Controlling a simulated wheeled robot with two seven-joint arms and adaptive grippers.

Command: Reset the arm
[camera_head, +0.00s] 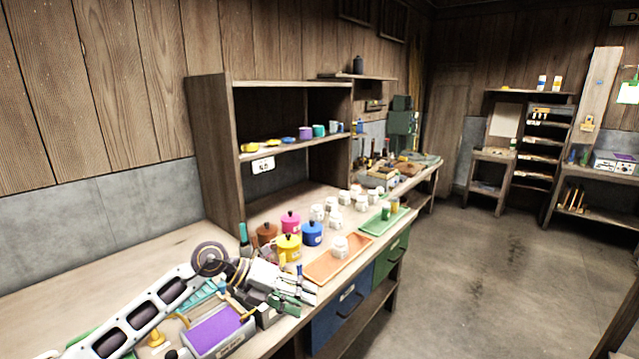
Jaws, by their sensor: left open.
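My left arm comes in from the lower left over the workbench (75,275). My left gripper (304,291) is open at the bench's front edge, near the orange tray (322,272). I see nothing between its fingers. My right gripper is not in view.
Brown, pink, yellow and blue (312,233) lidded pots stand just beyond the gripper. A white jar (341,246) stands on the orange tray. A green tray (384,222) lies farther along. A box with a purple top (218,325) is below my arm. The floor (480,290) at right is clear.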

